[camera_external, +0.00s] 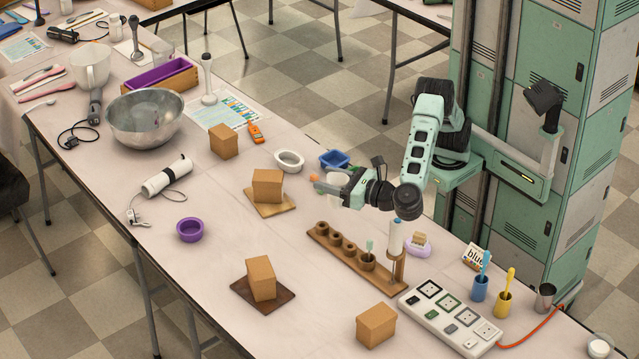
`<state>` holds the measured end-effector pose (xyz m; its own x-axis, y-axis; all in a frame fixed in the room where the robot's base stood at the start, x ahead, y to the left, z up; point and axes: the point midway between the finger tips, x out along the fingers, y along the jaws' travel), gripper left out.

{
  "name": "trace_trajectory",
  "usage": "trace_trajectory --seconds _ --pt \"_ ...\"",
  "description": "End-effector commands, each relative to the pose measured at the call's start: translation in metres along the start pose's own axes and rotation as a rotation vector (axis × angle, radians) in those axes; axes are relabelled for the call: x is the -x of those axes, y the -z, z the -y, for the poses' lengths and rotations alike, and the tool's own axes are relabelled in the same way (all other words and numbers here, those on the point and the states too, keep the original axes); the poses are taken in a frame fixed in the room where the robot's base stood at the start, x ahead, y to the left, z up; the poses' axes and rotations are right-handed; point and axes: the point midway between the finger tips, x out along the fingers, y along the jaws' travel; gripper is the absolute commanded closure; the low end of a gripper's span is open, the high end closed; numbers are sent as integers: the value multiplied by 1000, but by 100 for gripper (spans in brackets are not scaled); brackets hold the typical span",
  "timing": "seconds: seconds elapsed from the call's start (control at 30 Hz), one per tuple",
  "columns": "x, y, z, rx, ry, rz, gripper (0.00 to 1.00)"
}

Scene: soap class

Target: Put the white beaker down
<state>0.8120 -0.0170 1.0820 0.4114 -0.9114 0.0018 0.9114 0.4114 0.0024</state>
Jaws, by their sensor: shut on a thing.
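My gripper (326,186) is over the middle of the long table, pointing left, and is shut on the white beaker (337,179). Only a small pale part of the beaker shows between and behind the fingers; the rest is hidden by the gripper. The gripper appears low over the table (222,262), but I cannot tell whether the beaker touches the surface.
A white bowl (289,161) and a blue tray (335,159) stand close behind my gripper. A brown box on a wooden board (287,207) is to the left. A wooden rack (337,255) stands in front. The table between the purple bowl (190,230) and the rack is partly clear.

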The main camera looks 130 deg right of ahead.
Motion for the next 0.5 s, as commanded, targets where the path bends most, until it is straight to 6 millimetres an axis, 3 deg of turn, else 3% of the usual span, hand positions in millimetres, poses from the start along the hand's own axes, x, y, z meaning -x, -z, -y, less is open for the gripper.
trace_trajectory --seconds 0.03,0.2,0.5 --pt "-25 -7 7 2 65 0 73" --pt "-81 -10 31 2 231 0 73" --pt "-137 -13 63 1 408 1 73"
